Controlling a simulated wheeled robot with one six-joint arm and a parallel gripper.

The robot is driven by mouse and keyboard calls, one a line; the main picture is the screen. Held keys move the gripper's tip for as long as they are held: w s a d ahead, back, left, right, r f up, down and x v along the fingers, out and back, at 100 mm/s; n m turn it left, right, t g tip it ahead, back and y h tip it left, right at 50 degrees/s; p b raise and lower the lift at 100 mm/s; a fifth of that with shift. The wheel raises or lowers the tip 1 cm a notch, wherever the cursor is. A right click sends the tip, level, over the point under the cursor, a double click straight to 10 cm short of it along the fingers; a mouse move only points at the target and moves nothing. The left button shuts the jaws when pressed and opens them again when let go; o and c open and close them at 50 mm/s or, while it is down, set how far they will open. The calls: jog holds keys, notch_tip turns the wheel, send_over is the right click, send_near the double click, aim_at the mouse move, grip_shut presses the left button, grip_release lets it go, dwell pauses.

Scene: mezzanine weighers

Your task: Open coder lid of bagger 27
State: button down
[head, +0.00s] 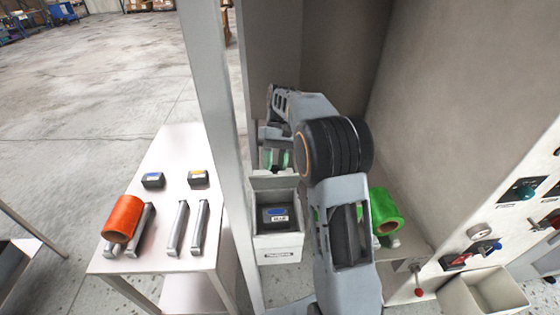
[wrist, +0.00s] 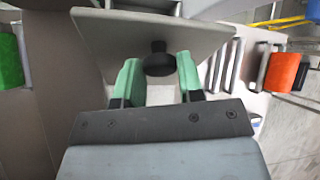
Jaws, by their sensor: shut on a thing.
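The coder is a small pale box (head: 278,249) low beside the grey post in the head view. Its top is open, and a black cartridge with a blue label (head: 275,215) sits inside. A pale lid panel (head: 274,182) stands raised at its back edge. In the wrist view the lid (wrist: 120,35) is a grey plate with a black knob (wrist: 159,62). My gripper (wrist: 160,75) has its green fingers on either side of this knob, shut on it. In the head view the gripper (head: 277,159) is partly hidden behind the lid and my wrist.
A side table (head: 185,150) at left carries two black cartridges, an orange roll (head: 123,218) and metal rails. A grey post (head: 212,110) stands close left of my arm. A green roll (head: 386,211) and a control panel (head: 510,170) are at right.

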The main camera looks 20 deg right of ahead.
jog(key=shift+w, duration=0.1)
dwell(0.4)
jog(key=c, duration=0.9)
grip_release()
jog(key=shift+c, duration=0.2)
jog(key=shift+o, duration=1)
